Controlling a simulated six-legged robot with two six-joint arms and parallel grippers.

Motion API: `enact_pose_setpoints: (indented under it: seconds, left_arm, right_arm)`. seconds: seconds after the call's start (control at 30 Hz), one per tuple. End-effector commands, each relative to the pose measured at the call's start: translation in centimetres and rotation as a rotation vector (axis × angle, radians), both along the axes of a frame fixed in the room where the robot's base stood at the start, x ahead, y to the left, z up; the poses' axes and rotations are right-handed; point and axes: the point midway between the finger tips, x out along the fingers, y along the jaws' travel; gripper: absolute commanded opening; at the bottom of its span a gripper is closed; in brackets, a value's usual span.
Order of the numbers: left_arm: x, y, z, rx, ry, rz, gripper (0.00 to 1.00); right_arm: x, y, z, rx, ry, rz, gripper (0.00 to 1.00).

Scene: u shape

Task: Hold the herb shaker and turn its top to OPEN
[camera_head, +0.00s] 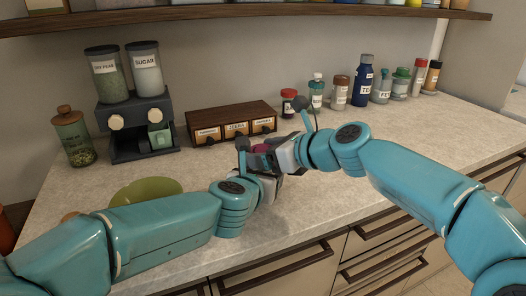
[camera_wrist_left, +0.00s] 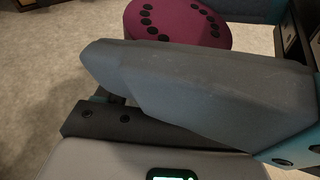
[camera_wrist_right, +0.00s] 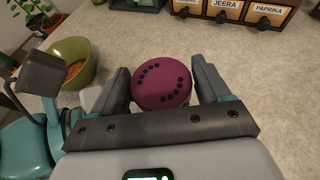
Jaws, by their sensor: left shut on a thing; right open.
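The herb shaker's round purple top (camera_wrist_right: 162,82), with two curved rows of dark holes, faces up between the fingers of my right gripper (camera_wrist_right: 162,88). That gripper is open around the top, with a visible gap on the right side. In the left wrist view the purple top (camera_wrist_left: 178,20) shows beyond a large grey finger of my left gripper (camera_wrist_left: 190,90). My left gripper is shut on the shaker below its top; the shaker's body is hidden. In the head view only a bit of purple (camera_head: 261,148) shows between the two grippers. No OPEN marking is legible.
A green bowl (camera_head: 146,190) is on the counter left of the grippers. A wooden drawer box (camera_head: 232,122) stands behind them, and a dark dispenser (camera_head: 140,130) at the back left. Several jars, including a blue bottle (camera_head: 363,84), line the wall. The counter's right part is clear.

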Motion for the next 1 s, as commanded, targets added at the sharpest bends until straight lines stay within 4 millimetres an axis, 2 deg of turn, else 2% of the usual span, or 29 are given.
enact_pose_setpoints:
  seconds: [0.23, 0.27, 0.3, 0.37, 0.4, 0.57, 0.8, 1.0]
  left_arm:
    - [-0.01, -0.02, -0.02, 0.0, 0.0, -0.001, 0.19]
    - [-0.02, -0.03, -0.02, 0.0, 0.0, -0.001, 0.19]
    - [-0.02, -0.03, -0.02, 0.0, 0.0, -0.001, 0.19]
    - [-0.01, -0.02, -0.02, 0.0, 0.0, -0.001, 0.19]
    - [-0.01, -0.02, -0.02, 0.0, 0.0, -0.001, 0.19]
    - [-0.01, -0.02, -0.02, 0.0, 0.0, 0.0, 0.19]
    - [-0.01, -0.03, 0.0, 0.001, 0.0, -0.001, 0.19]
    - [-0.02, -0.03, -0.01, 0.001, 0.0, -0.001, 0.19]
  right_arm:
    - [0.09, 0.09, -0.03, 0.001, -0.001, -0.001, 0.76]
    - [0.09, 0.09, -0.03, 0.001, -0.001, -0.001, 0.73]
    - [0.1, 0.09, -0.03, 0.001, -0.001, -0.001, 0.6]
    - [0.09, 0.08, -0.03, 0.0, 0.0, -0.001, 0.4]
    - [0.09, 0.08, -0.03, 0.0, 0.0, -0.001, 0.39]
    - [0.21, 0.01, -0.06, 0.0, 0.002, 0.024, 0.39]
    - [0.3, 0.05, -0.07, 0.004, 0.0, 0.198, 0.39]
    - [0.13, 0.01, -0.05, 0.003, -0.001, 0.265, 0.39]
